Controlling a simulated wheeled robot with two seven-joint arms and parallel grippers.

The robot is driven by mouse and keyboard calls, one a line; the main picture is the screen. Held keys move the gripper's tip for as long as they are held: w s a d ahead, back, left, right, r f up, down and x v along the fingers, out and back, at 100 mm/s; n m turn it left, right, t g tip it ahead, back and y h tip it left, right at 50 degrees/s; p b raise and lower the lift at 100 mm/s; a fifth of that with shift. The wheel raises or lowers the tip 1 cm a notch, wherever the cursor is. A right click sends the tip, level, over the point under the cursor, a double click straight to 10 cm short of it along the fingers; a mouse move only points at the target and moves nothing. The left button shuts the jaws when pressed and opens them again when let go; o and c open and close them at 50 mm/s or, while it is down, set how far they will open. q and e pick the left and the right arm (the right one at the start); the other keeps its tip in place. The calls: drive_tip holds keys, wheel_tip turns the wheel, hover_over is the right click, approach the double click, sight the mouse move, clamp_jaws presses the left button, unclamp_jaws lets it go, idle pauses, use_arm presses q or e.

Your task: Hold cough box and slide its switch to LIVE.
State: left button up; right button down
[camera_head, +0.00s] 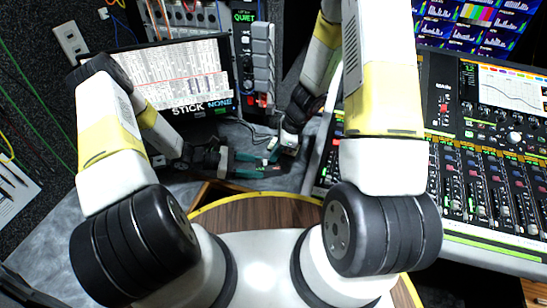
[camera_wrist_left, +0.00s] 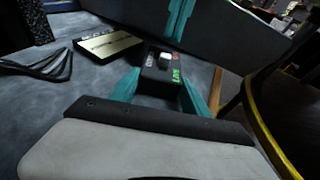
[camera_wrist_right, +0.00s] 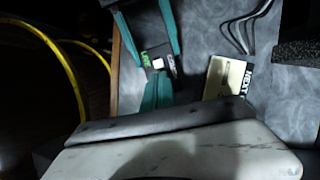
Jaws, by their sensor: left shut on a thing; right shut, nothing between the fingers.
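The cough box is a small black box with a white slide switch, a green LIVE label and a second label at the other end. It shows in the left wrist view (camera_wrist_left: 152,82) and the right wrist view (camera_wrist_right: 150,71). My left gripper (camera_head: 262,166) is shut on it, teal fingers on its two sides, above the grey desktop. The switch (camera_wrist_left: 165,57) sits between the labels; I cannot tell which end it is at. My right gripper (camera_wrist_right: 160,80) is shut and empty, its tips close beside the switch; I cannot tell whether they touch.
A cream card or pad marked NEXT (camera_wrist_right: 226,80) lies on the desk with dark cables near it. A monitor (camera_head: 185,80) stands behind left, a mixing console (camera_head: 480,190) is at the right. A round wooden-topped surface with a yellow edge (camera_head: 225,193) is in front.

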drive_tip(key=v, duration=0.8)
use_arm(q)
drive_tip(key=o, duration=1.1)
drive_tip(key=shift+c, duration=0.2)
